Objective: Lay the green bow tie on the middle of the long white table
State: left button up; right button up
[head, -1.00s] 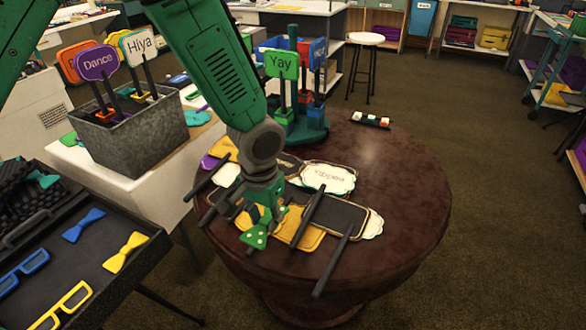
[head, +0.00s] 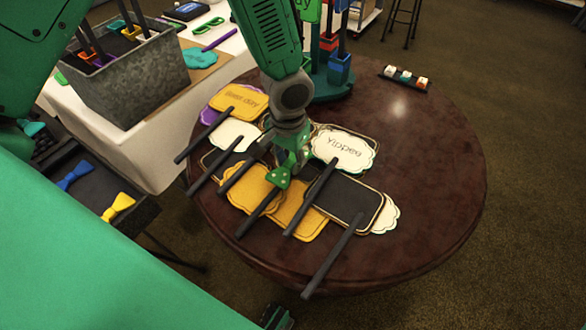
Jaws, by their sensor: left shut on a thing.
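The green bow tie (head: 281,178) has pale dots. My left gripper (head: 287,157) reaches down from above and is shut on it, over the signs on the round table. The fingers hide part of the bow tie, and I cannot tell whether it touches the signs below. The long white table (head: 152,152) is behind and to the left, only partly in view.
The round dark table (head: 432,190) holds several paddle signs, including a white one (head: 343,150), and a green sign stand (head: 332,82). A metal bin (head: 135,90) of signs stands on the white table. A black tray (head: 135,213) holds blue and yellow bow ties.

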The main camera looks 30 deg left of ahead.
aim_at(292, 178)
pick_arm(q)
jog(key=f, duration=0.1)
jog(key=a+f, duration=0.2)
jog(key=shift+s+f+b, duration=0.1)
jog(key=shift+f+b, duration=0.2)
jog(key=shift+f, duration=0.05)
jog(key=shift+d+f, duration=0.1)
jog(key=shift+d, duration=0.2)
jog(key=shift+c, duration=0.4)
jog(key=shift+d+r, duration=0.2)
jog(key=shift+d, duration=1.05)
jog(key=shift+d+f, duration=0.1)
jog(key=shift+f, duration=0.05)
jog(key=o, duration=1)
jog(key=shift+a, duration=0.25)
jog(key=shift+c, duration=0.2)
jog(key=shift+a+f, duration=0.1)
jog(key=shift+a, duration=0.7)
jog(key=shift+a+f, duration=0.1)
jog(key=shift+a, duration=0.15)
jog(key=shift+s+d, duration=0.1)
jog(key=shift+d, duration=0.7)
jog(key=shift+a, duration=0.1)
pick_arm(e)
jog(key=shift+a+f, duration=0.15)
jog(key=shift+a, duration=0.15)
